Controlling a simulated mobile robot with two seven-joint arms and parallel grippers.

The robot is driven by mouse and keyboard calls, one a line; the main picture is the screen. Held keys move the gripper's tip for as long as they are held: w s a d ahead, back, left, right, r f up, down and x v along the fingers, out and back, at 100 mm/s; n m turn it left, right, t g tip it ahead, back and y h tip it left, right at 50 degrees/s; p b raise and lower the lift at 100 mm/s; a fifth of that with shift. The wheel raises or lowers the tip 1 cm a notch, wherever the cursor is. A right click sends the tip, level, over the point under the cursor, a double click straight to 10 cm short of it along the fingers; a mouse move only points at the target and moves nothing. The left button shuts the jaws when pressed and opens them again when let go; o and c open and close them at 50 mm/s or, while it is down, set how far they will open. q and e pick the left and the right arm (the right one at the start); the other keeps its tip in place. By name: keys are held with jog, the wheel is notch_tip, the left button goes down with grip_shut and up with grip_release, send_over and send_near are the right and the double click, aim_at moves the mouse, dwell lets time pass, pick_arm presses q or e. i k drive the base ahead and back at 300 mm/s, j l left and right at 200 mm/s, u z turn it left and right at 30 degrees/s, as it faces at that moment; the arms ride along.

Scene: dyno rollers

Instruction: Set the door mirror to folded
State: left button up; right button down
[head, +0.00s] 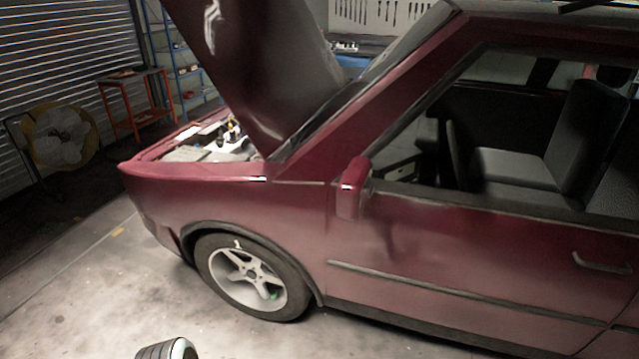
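The door mirror (349,190) is a dark red housing at the front lower corner of the side window of a red car. It appears to stand out from the door (450,245), but its exact angle is hard to tell. Its glass is not clearly visible. The door is closed, with a handle (600,264) toward its rear edge.
The car's hood (255,65) is raised over the engine bay. The front wheel (250,277) is below and left of the mirror. A fan (62,136) and an orange stand (135,100) are at the far left.

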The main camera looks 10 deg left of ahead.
aim_at(353, 189)
jog(key=i+j+z, duration=0.15)
jog(key=i+j, duration=0.25)
jog(key=i+j+z, duration=0.15)
jog(key=i+j, duration=0.2)
jog(key=j, duration=0.3)
